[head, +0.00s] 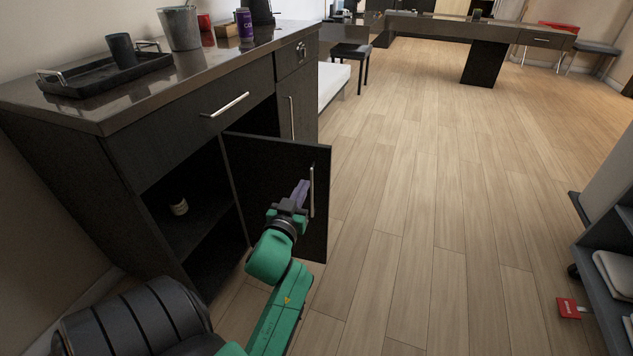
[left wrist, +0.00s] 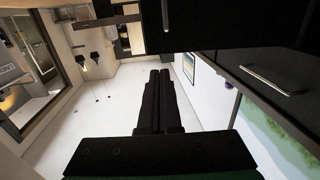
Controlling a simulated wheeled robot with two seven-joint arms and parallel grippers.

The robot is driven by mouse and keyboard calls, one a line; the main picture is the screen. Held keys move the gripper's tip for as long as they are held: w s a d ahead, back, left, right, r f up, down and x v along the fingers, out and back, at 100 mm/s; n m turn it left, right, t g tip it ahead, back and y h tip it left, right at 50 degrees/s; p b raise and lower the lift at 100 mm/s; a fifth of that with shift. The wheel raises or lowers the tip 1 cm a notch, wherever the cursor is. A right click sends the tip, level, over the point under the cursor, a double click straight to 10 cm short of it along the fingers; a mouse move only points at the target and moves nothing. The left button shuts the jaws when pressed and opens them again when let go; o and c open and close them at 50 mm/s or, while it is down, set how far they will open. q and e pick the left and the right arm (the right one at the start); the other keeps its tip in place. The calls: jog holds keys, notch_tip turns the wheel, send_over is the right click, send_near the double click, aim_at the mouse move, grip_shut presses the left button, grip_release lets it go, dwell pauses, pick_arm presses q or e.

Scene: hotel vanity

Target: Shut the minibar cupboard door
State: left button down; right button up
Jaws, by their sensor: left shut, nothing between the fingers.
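The minibar cupboard door (head: 262,165) is dark and stands open, swung out from the cabinet on its right side. It has a vertical metal handle (head: 312,192) near its free edge. My left gripper (head: 301,188) is in front of the door's face, just left of the handle in the head view. I cannot tell whether it touches the door. Its fingers are together and empty, as the left wrist view (left wrist: 159,76) shows. My right gripper is not in view.
The cabinet's countertop (head: 120,100) holds a black tray (head: 105,75) with a dark cup, a metal bucket (head: 180,28) and a purple can (head: 244,24). A drawer handle (head: 226,104) juts out above the opening. A grey cart (head: 600,270) stands at far right.

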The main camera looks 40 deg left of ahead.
aim_at(318, 148)
pick_arm(q)
jog(key=x, duration=0.4)
jog(key=r+b+x, duration=0.1)
jog(key=x, duration=0.7)
jog(key=shift+w+a+r, duration=0.2)
jog(key=shift+a, duration=0.25)
jog(key=shift+w+a+r, duration=0.1)
jog(key=shift+w+a, duration=0.1)
jog(key=shift+w, duration=0.3)
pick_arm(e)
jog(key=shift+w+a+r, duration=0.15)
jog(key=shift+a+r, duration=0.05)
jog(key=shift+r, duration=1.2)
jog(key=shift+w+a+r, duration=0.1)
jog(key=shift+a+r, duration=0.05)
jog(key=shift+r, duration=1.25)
pick_arm(q)
jog(key=shift+b, duration=0.35)
